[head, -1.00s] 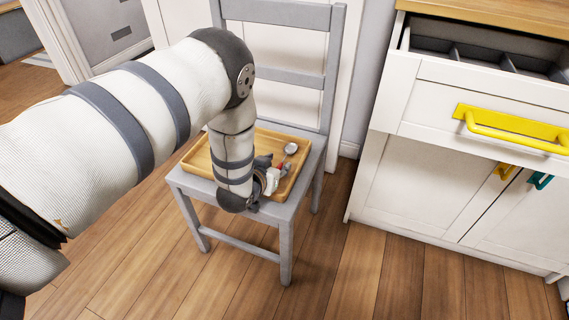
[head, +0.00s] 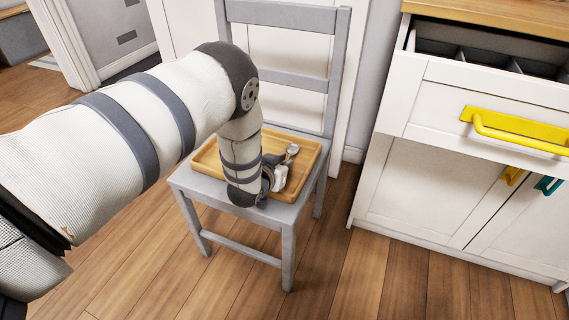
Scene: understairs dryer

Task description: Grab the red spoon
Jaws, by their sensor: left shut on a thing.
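The spoon's silver bowl (head: 292,149) shows in the head view over the right part of the wooden tray. Its handle is mostly hidden at my left gripper, and no red shows clearly now. My left gripper (head: 279,165) is low at the tray, partly hidden behind my own wrist. It is shut on the spoon near the handle. I cannot tell whether the spoon still touches the tray. My right gripper is not in view.
The wooden tray (head: 207,162) lies on the seat of a grey chair (head: 298,210). The chair's backrest rises behind the tray. A white cabinet (head: 420,190) with an open, divided top drawer (head: 481,57) stands at the right. Wooden floor is clear in front.

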